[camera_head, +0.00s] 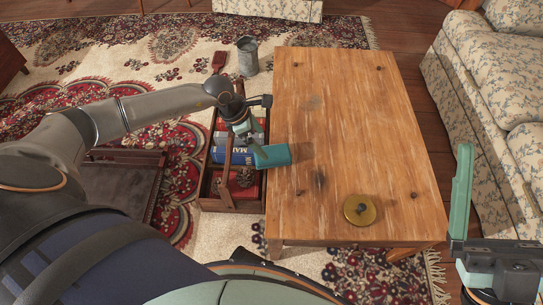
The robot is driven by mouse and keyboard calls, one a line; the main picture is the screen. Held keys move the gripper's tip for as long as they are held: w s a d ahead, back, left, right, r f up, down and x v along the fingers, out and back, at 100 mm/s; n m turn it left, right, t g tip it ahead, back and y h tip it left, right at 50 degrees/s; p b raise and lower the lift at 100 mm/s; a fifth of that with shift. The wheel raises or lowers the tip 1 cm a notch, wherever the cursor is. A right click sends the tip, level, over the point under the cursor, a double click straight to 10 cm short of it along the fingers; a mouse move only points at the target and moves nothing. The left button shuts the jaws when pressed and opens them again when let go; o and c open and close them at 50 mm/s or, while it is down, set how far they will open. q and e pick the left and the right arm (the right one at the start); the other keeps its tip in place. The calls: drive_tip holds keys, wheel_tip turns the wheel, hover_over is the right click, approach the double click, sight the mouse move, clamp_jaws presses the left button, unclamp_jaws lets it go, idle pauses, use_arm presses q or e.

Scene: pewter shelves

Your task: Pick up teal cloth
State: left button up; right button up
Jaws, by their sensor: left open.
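A teal piece (272,155), which appears to be the teal cloth, lies at the left edge of the wooden table, beside the tray. Its left end is close to my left gripper (246,137), and whether they touch is not clear. My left gripper is open and points down over the tray, next to the table's left edge. My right gripper (497,200) is at the lower right, beyond the table's right side, with its fingers apart and nothing between them.
The wooden table (335,95) is mostly bare, with a round brass object (360,210) near its front. A wooden tray (232,205) with books and red items stands left of it. A grey metal cup (248,57) stands behind the tray. A floral sofa (480,70) is at right.

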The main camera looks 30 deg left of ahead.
sight(272, 153)
use_arm(q)
drive_tip(key=x, duration=0.3)
drive_tip(key=shift+b, duration=0.35)
drive_tip(key=b+x, duration=0.2)
drive_tip(key=x, duration=0.3)
drive_tip(key=shift+w+b, duration=0.1)
drive_tip(key=shift+b, duration=0.3)
drive_tip(key=c, duration=1.1)
drive_tip(key=shift+r, duration=0.15)
